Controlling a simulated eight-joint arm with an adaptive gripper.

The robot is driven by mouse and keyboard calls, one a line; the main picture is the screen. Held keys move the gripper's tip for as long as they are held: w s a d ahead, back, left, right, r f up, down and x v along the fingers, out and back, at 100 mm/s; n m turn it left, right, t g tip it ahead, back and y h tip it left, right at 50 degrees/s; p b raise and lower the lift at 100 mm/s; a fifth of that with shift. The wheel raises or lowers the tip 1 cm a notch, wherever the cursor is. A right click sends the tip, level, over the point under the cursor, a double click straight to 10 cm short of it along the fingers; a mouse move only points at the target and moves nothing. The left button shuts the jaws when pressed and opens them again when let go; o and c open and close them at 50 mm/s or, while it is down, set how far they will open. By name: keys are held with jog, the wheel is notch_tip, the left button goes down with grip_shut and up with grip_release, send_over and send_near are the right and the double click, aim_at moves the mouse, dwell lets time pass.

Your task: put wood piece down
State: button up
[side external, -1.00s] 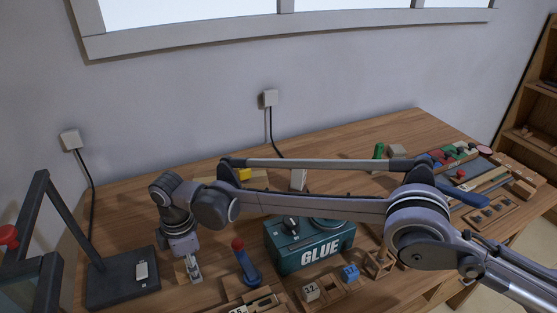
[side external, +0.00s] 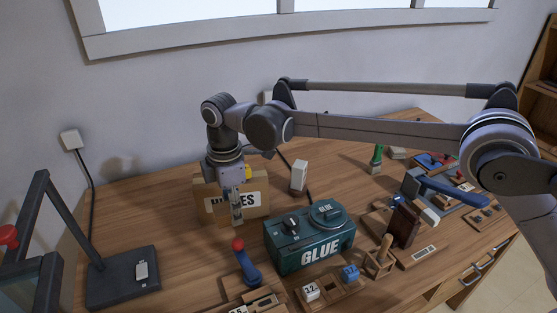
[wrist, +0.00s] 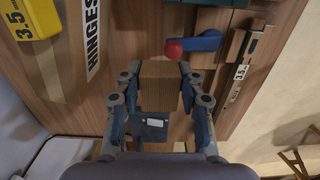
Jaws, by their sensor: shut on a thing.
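The wood piece (wrist: 160,88) is a light brown block with visible grain, seen in the wrist view. My gripper (wrist: 159,76) is shut on it, with a finger on each side. In the side external view, my gripper (side external: 237,217) points down in front of the cardboard HINGES box (side external: 255,201), beside the blue lever with the red knob. I cannot make out the wood piece clearly in that view. Its height above the table is hard to tell.
The green GLUE box (side external: 318,243) stands right of my gripper. The blue lever (side external: 246,265) is in front, and a black stand (side external: 120,279) is at left. Bare table (side external: 180,230) shows between the stand and HINGES box. Several small wooden parts lie at right.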

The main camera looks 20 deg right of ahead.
jog(key=r, duration=0.3)
jog(key=shift+w+d+r, duration=0.15)
jog(key=shift+d+r, duration=0.05)
jog(key=shift+r, duration=0.15)
jog(key=w+d, duration=0.3)
jog(key=d, duration=0.4)
jog(key=w+d, duration=0.3)
jog(key=d, duration=0.4)
jog(key=s+d, duration=0.2)
jog(key=d, duration=3.3)
send_over(348, 180)
notch_tip(348, 180, down, 12)
jog(key=shift+s+f, duration=0.1)
jog(key=shift+s, duration=0.05)
jog(key=shift+f, duration=2)
jog(key=shift+f, duration=0.1)
